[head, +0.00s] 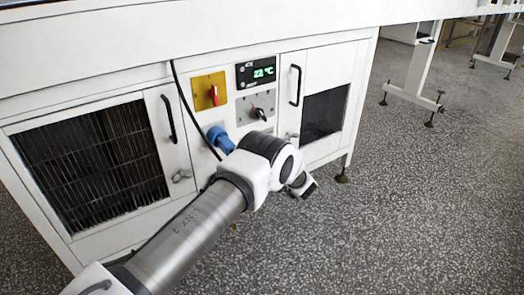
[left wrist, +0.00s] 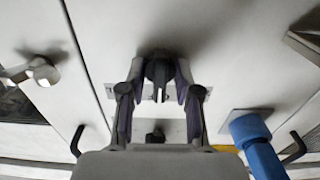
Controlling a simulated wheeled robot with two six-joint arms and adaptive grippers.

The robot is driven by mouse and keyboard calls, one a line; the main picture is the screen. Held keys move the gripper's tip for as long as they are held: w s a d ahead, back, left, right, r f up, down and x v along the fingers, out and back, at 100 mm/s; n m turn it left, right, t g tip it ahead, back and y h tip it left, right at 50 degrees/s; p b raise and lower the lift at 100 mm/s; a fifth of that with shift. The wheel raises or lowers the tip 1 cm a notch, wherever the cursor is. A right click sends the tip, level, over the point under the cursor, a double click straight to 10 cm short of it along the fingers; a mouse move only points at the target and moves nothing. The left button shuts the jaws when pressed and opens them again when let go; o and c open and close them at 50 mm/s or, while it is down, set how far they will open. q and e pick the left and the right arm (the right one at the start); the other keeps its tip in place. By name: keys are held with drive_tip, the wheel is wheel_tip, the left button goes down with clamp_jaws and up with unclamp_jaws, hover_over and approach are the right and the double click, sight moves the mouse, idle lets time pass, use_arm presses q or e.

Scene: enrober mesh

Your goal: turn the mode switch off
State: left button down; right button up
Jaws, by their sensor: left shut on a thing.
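The mode switch (left wrist: 159,68), a dark knob on a pale plate, stands on the white panel in the left wrist view. My left gripper (left wrist: 160,82) has one finger on each side of the knob and is shut on it. The knob's markings cannot be read, so its set position is unclear. In the head view my left arm reaches in from the lower left and hides this knob and the gripper's fingers. My right gripper is in neither view.
Nearby are a red switch on a yellow plate (head: 210,92), a black selector on a grey plate (head: 256,106), a green-lit display (head: 257,71) and a blue plug (head: 220,139), also in the left wrist view (left wrist: 257,145). A black cable (head: 187,105) hangs beside them. Open speckled floor lies right.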

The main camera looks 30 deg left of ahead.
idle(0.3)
use_arm(q)
drive_tip(key=c, duration=1.2)
unclamp_jaws()
drive_tip(key=v, duration=1.2)
